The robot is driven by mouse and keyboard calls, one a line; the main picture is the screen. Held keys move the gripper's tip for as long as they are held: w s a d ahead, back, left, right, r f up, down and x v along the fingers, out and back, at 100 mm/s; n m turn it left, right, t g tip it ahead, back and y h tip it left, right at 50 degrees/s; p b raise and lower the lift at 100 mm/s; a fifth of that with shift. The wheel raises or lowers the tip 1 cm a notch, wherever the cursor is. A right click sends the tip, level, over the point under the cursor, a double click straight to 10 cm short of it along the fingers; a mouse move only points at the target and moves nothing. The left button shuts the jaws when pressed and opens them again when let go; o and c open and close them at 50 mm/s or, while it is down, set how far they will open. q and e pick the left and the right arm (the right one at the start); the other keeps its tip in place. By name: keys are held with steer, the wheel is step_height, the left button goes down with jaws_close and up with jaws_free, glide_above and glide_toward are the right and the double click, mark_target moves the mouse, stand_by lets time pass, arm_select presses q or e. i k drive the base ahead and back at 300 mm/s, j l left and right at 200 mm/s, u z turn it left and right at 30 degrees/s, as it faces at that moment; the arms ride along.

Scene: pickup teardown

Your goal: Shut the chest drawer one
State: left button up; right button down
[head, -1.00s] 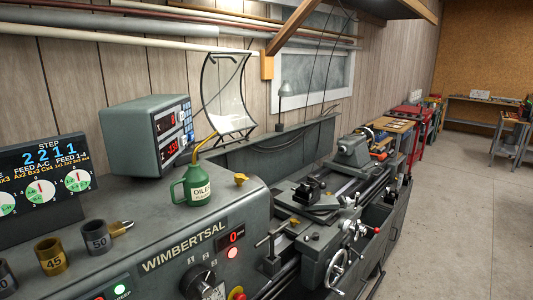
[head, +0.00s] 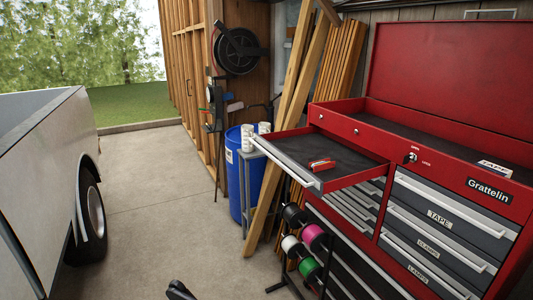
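A red tool chest (head: 420,126) with its lid raised stands at the right. One upper drawer (head: 345,148) is pulled far out to the left, past the chest's front. It has a pale grey front edge and a dark liner. A small red item (head: 321,164) lies in it. I cannot read a label naming this drawer as one. A small dark piece (head: 180,291), seemingly the tip of my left gripper, shows at the bottom edge, well apart from the drawer. Its fingers cannot be made out. My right gripper is not in view.
Closed labelled drawers (head: 440,217) fill the chest's right side. A rack of coloured spools (head: 311,237) stands below the open drawer. A blue barrel (head: 240,180) and leaning planks (head: 290,120) are behind. A pale vehicle (head: 50,160) is at left; the concrete floor (head: 165,215) between is clear.

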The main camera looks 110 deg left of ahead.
mark_target(293, 150)
steer(key=u, duration=0.45)
steer(key=k+j+u, duration=0.1)
steer(key=u, duration=0.8)
steer(key=j+u, duration=0.15)
steer(key=u, duration=2.15)
steer(key=k+j, duration=0.05)
steer(key=j, duration=0.05)
